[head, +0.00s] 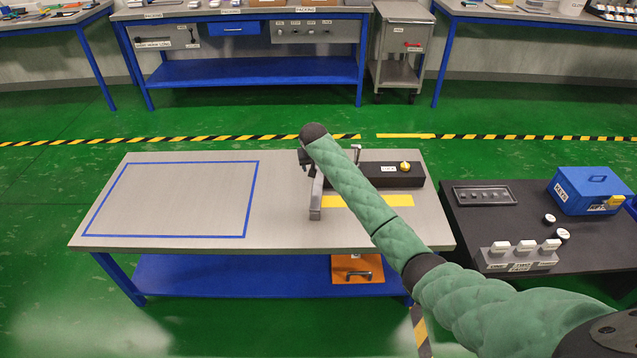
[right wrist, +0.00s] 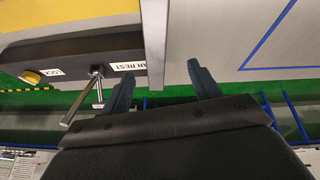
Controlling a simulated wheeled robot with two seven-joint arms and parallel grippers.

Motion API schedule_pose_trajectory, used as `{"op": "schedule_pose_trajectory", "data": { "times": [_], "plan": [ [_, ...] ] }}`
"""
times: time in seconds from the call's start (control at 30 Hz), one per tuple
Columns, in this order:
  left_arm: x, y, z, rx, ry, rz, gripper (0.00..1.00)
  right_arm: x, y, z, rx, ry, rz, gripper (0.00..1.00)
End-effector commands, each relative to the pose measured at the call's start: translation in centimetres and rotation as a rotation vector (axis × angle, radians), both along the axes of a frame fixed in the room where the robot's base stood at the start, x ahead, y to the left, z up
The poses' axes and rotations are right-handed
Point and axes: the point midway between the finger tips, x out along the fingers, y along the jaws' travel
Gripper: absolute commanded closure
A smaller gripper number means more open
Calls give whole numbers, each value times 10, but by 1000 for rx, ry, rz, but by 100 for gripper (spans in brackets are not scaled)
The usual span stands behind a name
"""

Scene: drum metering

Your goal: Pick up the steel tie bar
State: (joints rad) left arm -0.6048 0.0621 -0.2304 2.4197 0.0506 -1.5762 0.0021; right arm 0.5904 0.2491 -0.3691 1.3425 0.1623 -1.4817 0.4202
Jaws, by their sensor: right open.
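The steel tie bar appears to be the long grey bar (head: 315,203) on the grey table, left of the black block; its far end is hidden behind my right arm. In the right wrist view the bar (right wrist: 155,35) runs down from the top edge, and its end lies in line with the gap between my fingers. My right gripper (head: 304,160) is at the bar's far end, mostly hidden by the wrist. In the right wrist view its two fingers (right wrist: 160,80) are spread and nothing is clamped. My left gripper is not in view.
The black block (head: 395,180) with a yellow knob (head: 405,166) and a steel T-handle (right wrist: 96,88) stands close beside the bar. A yellow strip (head: 390,200) lies in front. The blue-taped area (head: 247,200) is empty. A black side table (head: 465,225) holds a blue box (head: 590,190).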

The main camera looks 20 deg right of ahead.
Motion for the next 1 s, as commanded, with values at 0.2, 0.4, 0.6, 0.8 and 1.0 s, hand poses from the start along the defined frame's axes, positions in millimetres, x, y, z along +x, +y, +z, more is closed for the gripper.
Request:
{"op": "schedule_pose_trajectory", "data": {
  "times": [0.2, 0.4, 0.6, 0.8, 1.0],
  "plan": [
    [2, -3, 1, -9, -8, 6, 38, 1, -10, -34, 72, 13, -167, 38],
    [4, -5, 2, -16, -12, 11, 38, 4, -10, -39, 98, 0, -223, 38],
    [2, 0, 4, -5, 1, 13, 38, 10, -13, -55, 99, 0, -226, 38],
    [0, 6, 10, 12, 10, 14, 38, 17, -15, -71, 98, 0, -225, 38],
    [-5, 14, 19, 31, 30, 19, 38, 27, -18, -96, 100, 0, -224, 38]
  ]
}}
